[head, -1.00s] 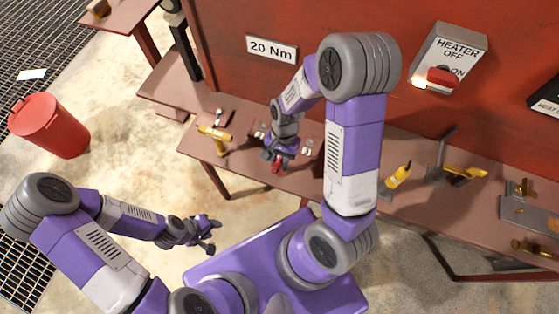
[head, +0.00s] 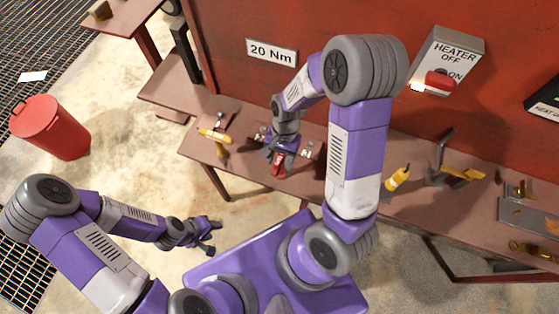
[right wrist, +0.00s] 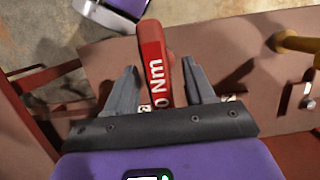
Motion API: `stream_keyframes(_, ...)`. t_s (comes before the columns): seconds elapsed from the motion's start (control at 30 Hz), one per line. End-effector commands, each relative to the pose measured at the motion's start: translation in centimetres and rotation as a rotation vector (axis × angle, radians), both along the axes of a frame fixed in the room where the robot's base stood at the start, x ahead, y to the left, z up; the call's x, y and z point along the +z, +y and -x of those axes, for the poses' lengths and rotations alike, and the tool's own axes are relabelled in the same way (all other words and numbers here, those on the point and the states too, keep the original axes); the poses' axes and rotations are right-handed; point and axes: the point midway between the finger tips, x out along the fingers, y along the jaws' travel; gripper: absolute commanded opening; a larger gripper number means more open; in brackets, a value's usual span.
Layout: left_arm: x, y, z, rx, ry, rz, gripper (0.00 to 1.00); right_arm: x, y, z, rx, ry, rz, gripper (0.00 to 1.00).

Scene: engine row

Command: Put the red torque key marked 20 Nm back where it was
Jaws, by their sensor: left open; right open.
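The red torque key (head: 278,170) is at the workbench below the 20 Nm sign. In the right wrist view the key (right wrist: 153,60) shows white lettering, of which "0 Nm" can be read. My right gripper (head: 281,160) is open around the key. In the right wrist view one finger of my gripper (right wrist: 160,72) is on each side of it, with gaps. The gripper hides the key's far end, so I cannot tell how it is seated. My left gripper (head: 213,236) is open and empty, over the floor away from the bench.
The 20 Nm sign (head: 271,52) is on the red wall. A yellow-handled tool (head: 215,136) stands left of the key. A yellow tool (head: 397,178) and a heater switch box (head: 446,62) are to the right. A red bin (head: 50,127) stands on the floor.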

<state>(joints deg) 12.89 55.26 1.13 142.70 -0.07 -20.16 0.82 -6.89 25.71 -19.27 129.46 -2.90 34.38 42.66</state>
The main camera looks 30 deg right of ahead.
Motion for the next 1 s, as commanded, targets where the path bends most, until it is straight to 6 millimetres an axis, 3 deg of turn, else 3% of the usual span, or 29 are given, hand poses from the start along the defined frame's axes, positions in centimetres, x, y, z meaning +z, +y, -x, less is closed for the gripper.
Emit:
stream_keyframes(0.2,2.0,0.0,0.0,0.000,0.000,0.000,0.43,5.2,-1.0,-0.9,0.000,-0.005,0.000,0.54)
stream_keyframes(0.4,3.0,0.0,0.0,0.000,0.000,0.000,0.43,8.4,-1.7,-1.5,-0.001,-0.003,0.000,0.54)
stream_keyframes(0.6,3.3,0.0,0.0,0.000,0.000,0.000,0.43,9.6,-2.0,-1.7,0.001,0.000,0.000,0.54)
stream_keyframes(1.0,3.2,0.0,0.0,0.000,0.000,0.000,0.43,9.6,-2.0,-1.7,0.001,0.000,0.000,0.54)
